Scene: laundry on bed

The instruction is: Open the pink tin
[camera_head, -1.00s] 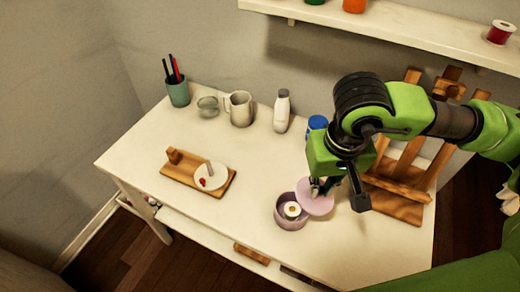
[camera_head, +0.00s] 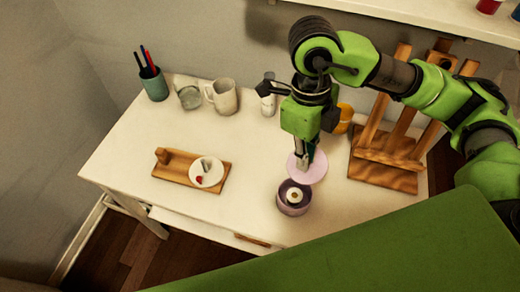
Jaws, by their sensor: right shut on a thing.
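The pink tin (camera_head: 293,206) stands upright on the white table, its top open. A small round white item with a yellowish centre shows inside it. Its flat pink lid (camera_head: 317,171) is off, just behind and slightly right of the tin in the picture. My right gripper (camera_head: 304,162) points down and is shut on the lid. The lid seems to be held in the air, though its height is hard to tell. My left gripper is not in view.
A wooden board (camera_head: 176,172) with a white plate (camera_head: 206,172) lies to the left. A wooden easel (camera_head: 385,170) stands right. The table's front left is clear.

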